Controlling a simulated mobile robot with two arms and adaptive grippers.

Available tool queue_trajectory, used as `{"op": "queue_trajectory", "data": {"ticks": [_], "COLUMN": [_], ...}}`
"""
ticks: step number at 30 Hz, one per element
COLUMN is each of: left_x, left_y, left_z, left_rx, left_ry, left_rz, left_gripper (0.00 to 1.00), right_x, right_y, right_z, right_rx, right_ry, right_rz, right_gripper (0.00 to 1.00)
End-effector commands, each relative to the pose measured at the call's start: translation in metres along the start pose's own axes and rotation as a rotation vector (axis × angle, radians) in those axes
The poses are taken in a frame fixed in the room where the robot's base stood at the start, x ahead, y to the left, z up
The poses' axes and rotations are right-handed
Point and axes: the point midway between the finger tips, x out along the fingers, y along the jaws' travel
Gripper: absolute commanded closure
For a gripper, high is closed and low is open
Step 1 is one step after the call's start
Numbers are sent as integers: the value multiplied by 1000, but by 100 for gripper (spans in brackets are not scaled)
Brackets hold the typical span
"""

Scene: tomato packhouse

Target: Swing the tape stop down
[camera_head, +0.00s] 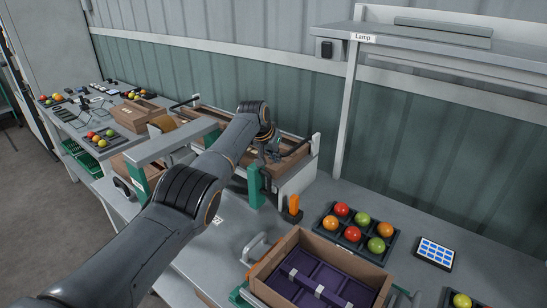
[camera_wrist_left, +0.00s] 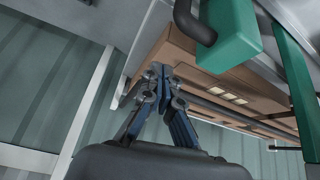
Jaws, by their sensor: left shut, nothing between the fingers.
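I cannot tell for certain which part is the tape stop. In the left wrist view a green block (camera_wrist_left: 232,38) with a dark bent bar (camera_wrist_left: 190,20) sits close beside my left gripper (camera_wrist_left: 160,73). The fingers are shut and empty, apart from that bar. In the head view my left gripper (camera_head: 272,150) is over the station's right end, beside a brown carton (camera_head: 293,150). My arm hides part of the station. My right gripper is not in view.
An orange upright piece (camera_head: 293,204) stands on a dark base right of the station. A tray of tomatoes (camera_head: 325,238), an open brown box with a purple insert (camera_head: 262,274) and a blue-celled panel (camera_head: 436,252) are further right. A shelf (camera_head: 430,35) overhangs the back right.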

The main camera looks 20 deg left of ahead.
Motion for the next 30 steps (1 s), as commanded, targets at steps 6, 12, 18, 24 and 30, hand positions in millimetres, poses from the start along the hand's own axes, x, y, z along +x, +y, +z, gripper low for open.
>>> {"op": "queue_trajectory", "data": {"ticks": [6,12,18,24,30], "left_x": [6,4,0,-4,-6], "left_y": [0,-2,-1,0,0], "left_z": [1,6,15,27,36], "left_rx": [0,-2,0,0,0], "left_ry": [0,0,-1,0,0], "left_rz": [-1,-1,-1,-1,-1], "left_gripper": [100,100,100,100,100], "right_x": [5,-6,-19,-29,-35], "right_y": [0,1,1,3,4], "right_z": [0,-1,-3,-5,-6], "right_rx": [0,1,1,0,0], "right_ry": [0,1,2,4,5], "right_rz": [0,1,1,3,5], "right_gripper": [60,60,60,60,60]}}
